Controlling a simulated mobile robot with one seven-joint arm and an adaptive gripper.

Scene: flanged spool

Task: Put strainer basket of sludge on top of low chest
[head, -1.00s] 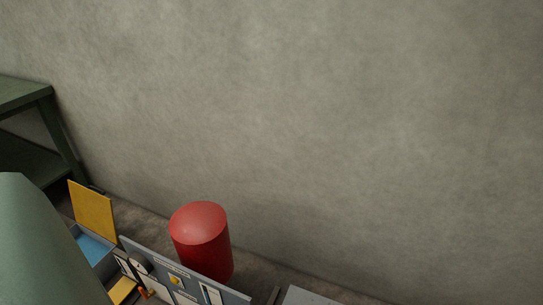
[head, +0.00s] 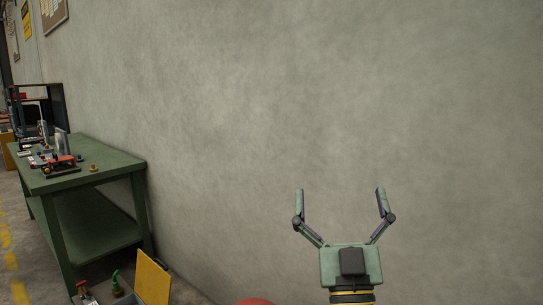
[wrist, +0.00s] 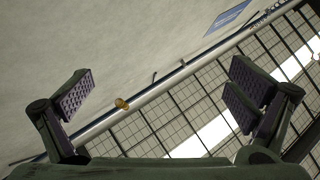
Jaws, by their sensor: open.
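My gripper (head: 341,204) is raised in front of the bare wall at the lower right of the head view, its two fingers spread wide and pointing up. Its fingers also frame the wrist view (wrist: 160,98), with nothing between them. The gripper is open and empty. I see no strainer basket of sludge and cannot make out a low chest in either current view.
A green workbench (head: 100,170) with tools on top stands against the wall at left. A yellow panel (head: 152,278) and valve fittings (head: 118,283) are at the bottom. The top of a red cylinder (head: 254,301) barely shows. The wrist view shows a ceiling-like grid (wrist: 200,105) and a pipe (wrist: 150,92).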

